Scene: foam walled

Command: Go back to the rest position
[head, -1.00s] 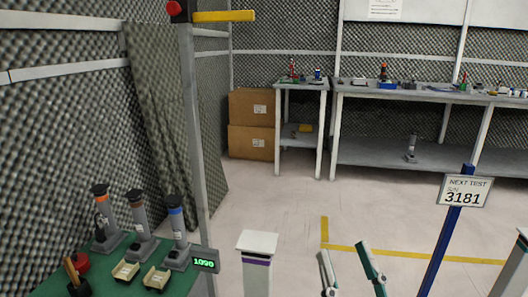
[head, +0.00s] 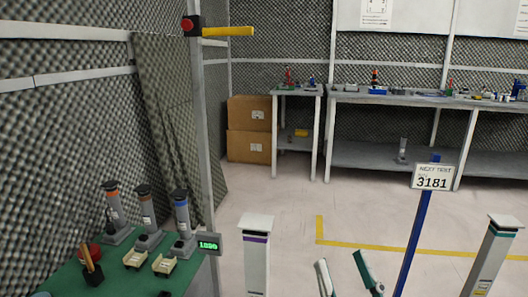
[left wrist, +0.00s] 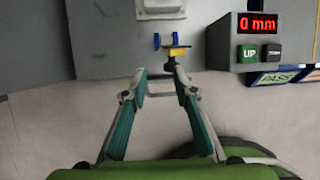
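My right gripper (head: 343,264) shows at the bottom of the head view. Its two teal-and-grey fingers stand apart with only floor seen between them. My left gripper (left wrist: 155,72) shows in the left wrist view, with its teal fingers spread and the tips apart. Nothing seems held between them. Beyond its tips is a grey surface with a small blue and yellow fixture (left wrist: 174,48). The left gripper does not show in the head view.
A green-topped table (head: 125,277) with upright grey devices stands at lower left. A white post (head: 256,262) and a blue signpost (head: 411,245) stand ahead. A control box (left wrist: 258,40) reads 0 mm. Cardboard boxes (head: 248,146) and benches line the back. Open floor lies between.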

